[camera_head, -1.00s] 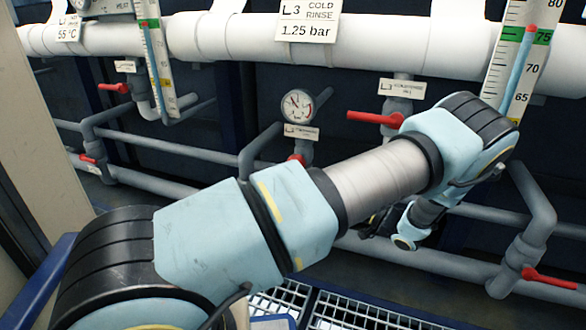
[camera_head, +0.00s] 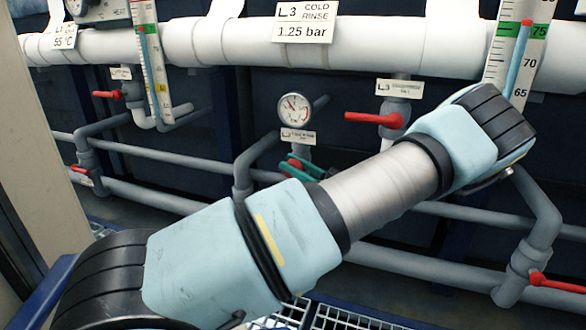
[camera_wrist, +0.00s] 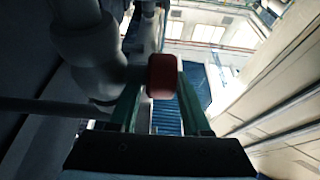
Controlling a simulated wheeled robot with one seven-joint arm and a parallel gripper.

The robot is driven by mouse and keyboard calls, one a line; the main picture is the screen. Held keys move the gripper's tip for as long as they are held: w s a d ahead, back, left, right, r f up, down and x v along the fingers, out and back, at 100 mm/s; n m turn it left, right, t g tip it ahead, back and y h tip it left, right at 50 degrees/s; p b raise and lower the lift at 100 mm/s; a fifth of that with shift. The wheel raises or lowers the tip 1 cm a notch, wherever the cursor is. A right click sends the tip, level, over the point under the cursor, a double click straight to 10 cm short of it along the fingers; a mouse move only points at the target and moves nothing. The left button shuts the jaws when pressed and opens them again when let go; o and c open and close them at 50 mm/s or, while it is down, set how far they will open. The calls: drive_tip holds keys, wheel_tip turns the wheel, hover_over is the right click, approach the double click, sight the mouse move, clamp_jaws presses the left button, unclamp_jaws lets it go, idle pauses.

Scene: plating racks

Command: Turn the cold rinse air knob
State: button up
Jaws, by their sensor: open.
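The cold rinse air knob is the small red knob (camera_head: 294,162) below the round pressure gauge (camera_head: 293,107) and its small L3 tag (camera_head: 298,137). My gripper (camera_head: 303,168) is at this knob, with its green fingers partly hidden behind my arm. In the wrist view the red knob (camera_wrist: 163,76) is between the tips of the two green fingers of my gripper (camera_wrist: 158,92). The fingers are open, one on each side of it. I cannot tell whether either finger touches it.
The large white pipe (camera_head: 380,45) carries the L3 cold rinse sign (camera_head: 304,22), reading 1.25 bar. A red lever (camera_head: 374,117) is to the right of the gauge, another (camera_head: 552,282) at lower right. Grey pipes (camera_head: 430,268) run behind my arm. White grating (camera_head: 345,318) is below.

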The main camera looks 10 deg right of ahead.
drive_tip(key=shift+w+a, duration=0.1)
drive_tip(key=shift+a, duration=0.05)
clamp_jaws()
idle(0.4)
